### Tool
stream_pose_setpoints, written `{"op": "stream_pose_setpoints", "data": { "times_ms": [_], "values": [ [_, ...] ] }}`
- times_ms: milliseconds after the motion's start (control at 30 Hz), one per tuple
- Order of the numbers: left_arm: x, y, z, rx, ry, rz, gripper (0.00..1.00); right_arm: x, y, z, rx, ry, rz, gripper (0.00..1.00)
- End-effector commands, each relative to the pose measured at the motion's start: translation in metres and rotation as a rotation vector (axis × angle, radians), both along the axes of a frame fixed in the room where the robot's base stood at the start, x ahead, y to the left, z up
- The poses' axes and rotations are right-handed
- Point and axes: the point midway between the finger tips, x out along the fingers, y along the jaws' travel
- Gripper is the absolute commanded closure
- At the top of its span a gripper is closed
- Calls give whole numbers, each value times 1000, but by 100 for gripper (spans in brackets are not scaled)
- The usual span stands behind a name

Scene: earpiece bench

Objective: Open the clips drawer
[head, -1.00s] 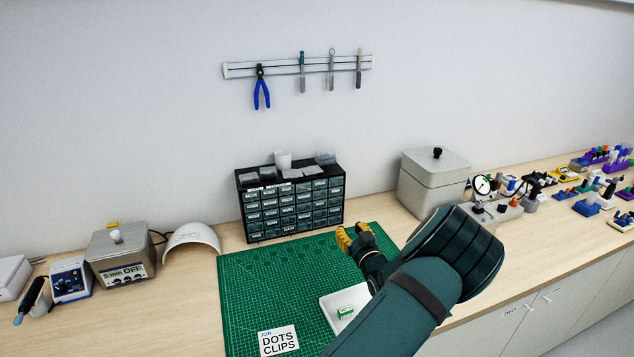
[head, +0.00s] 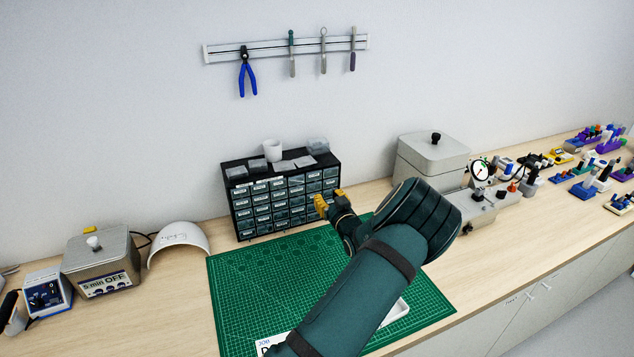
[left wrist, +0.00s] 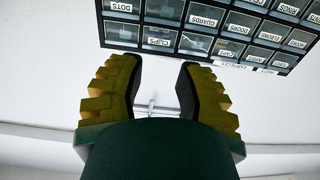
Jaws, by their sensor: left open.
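The dark drawer cabinet (head: 230,205) stands at the back of the bench, with rows of small labelled drawers that look shut. In the left wrist view, its drawer fronts fill the top. A drawer there with a blurred label that seems to read CLIPS (left wrist: 159,36) lies just beyond the fingers, below GUARDS and DOTS labels. My left gripper (head: 331,205) is in front of the cabinet's lower right part in the head view. Its yellow fingers (left wrist: 157,90) are apart with nothing between them, and I see no contact with a drawer. My right gripper is not in view.
A cup (head: 272,150) and small boxes sit on the cabinet. A grey lidded box (head: 432,160) stands to its right.

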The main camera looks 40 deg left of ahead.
Motion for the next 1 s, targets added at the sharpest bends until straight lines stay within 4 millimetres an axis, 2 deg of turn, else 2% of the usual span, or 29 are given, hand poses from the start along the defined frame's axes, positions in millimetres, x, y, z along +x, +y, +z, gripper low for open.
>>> {"op": "stream_pose_setpoints", "data": {
  "times_ms": [200, 400, 600, 867, 900, 967, 1000],
  "values": [
    [19, 39, 0, 1, 0, 2, 66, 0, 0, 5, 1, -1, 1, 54],
    [33, 65, 0, 1, 0, 1, 66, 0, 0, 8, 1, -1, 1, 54],
    [39, 76, 0, 0, 1, 0, 66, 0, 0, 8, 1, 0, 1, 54],
    [40, 77, 0, 0, 1, 0, 66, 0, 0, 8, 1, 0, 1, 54],
    [40, 77, 0, 0, 1, 0, 62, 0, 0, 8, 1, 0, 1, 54],
    [40, 77, 0, 0, 1, 0, 83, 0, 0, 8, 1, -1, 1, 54],
    [40, 77, 0, 0, 1, 0, 97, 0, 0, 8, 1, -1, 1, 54]
  ]
}}
